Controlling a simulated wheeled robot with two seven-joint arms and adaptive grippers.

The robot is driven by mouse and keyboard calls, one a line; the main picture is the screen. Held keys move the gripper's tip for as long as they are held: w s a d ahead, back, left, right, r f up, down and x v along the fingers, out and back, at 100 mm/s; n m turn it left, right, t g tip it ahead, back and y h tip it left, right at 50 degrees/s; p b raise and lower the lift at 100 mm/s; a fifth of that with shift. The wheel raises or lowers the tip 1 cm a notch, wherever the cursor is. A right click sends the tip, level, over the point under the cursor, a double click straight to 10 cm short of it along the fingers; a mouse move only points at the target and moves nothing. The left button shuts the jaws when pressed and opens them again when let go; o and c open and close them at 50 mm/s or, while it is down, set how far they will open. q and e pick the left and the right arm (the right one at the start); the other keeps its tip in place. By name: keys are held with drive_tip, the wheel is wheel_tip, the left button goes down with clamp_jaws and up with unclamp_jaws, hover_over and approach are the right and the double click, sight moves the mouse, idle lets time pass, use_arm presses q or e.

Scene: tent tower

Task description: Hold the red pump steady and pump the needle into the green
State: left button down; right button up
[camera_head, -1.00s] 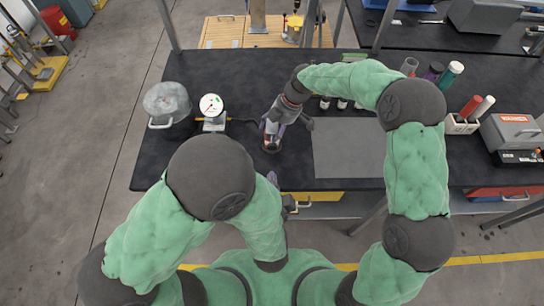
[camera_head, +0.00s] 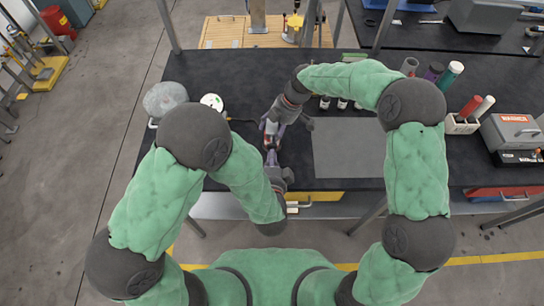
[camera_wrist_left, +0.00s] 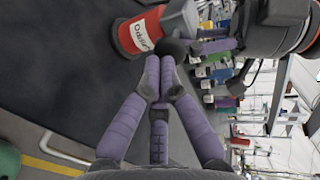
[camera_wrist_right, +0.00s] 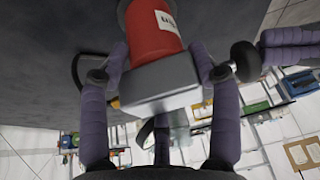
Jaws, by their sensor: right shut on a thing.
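The red pump (camera_head: 270,127) stands on the dark bench, partly hidden by my grippers. My right gripper (camera_head: 284,118) is shut on it from the far side; the right wrist view shows the red cylinder (camera_wrist_right: 152,32) and grey body between its fingers. My left gripper (camera_head: 271,158) is at the near side of the pump. In the left wrist view its fingertips (camera_wrist_left: 160,68) are together, close to a black knob (camera_wrist_left: 173,48) beside the pump's red body (camera_wrist_left: 136,34). I cannot tell whether they touch the knob. The gauge (camera_head: 212,101) is partly hidden by my left arm; its needle is unreadable.
A clear rounded container (camera_head: 165,98) stands left of the gauge. A grey mat (camera_head: 348,150) lies right of the pump. A grey toolbox (camera_head: 512,132) and a bottle rack (camera_head: 461,124) are at the right.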

use_arm(q)
drive_tip(key=shift+w, duration=1.55)
drive_tip(key=f+v, duration=0.1)
drive_tip(key=v, duration=1.3)
drive_tip(key=shift+s+f, duration=0.2)
drive_tip(key=shift+s, duration=0.15)
